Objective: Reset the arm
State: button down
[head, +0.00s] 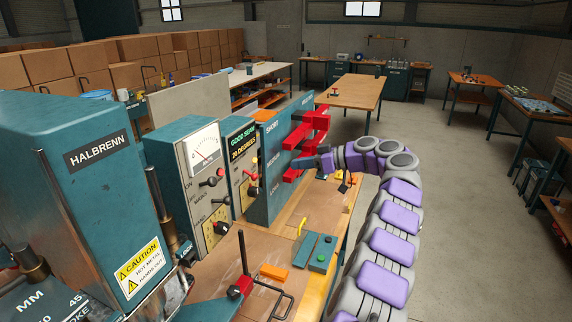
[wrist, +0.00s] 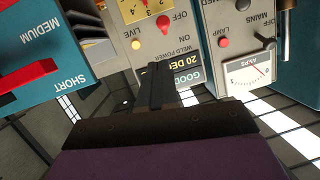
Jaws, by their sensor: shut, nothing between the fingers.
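My arm, grey with purple pads, rises at the right of the bench in the head view and bends left at the top. My gripper (head: 308,163) is at its end, beside the red levers (head: 305,135) on the teal selector box (head: 268,165). Whether it touches a lever I cannot tell. In the wrist view my gripper (wrist: 156,85) has its dark fingers together and empty, in front of the weld power panel (wrist: 155,25). That view is turned over, with its lettering upside down.
A meter box (head: 190,165) and a teal HALBRENN machine (head: 75,180) stand to the left. The bench (head: 225,258) holds an orange block (head: 273,272) and a teal button box (head: 322,252). Open floor (head: 450,200) lies to the right.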

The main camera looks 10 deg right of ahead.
jog(key=s+a+r+m+g, duration=0.3)
jog(key=s+a+r, duration=0.2)
jog(key=s+a, duration=0.55)
jog(key=s+a+f+m+g+h, duration=0.1)
jog(key=s+a+f+g+h, duration=0.1)
jog(key=s+a, duration=0.45)
jog(key=s+a+f+m+g+h, duration=0.15)
jog(key=s+a, duration=0.25)
jog(key=s, duration=0.5)
jog(key=s+d+f+m+h, duration=0.1)
jog(key=s+d+f+h, duration=0.2)
jog(key=s, duration=0.7)
jog(key=s+d+f+m+g+h, duration=0.1)
jog(key=s+d+f+m+h, duration=0.1)
jog(key=s+f, duration=0.4)
jog(key=s+d+f+m+g+h, duration=0.1)
jog(key=s+d+f+h, duration=0.3)
jog(key=s, duration=1)
jog(key=shift+s+d+f+m, duration=0.4)
jog(key=shift+d+f+m, duration=0.05)
jog(key=shift+d, duration=0.65)
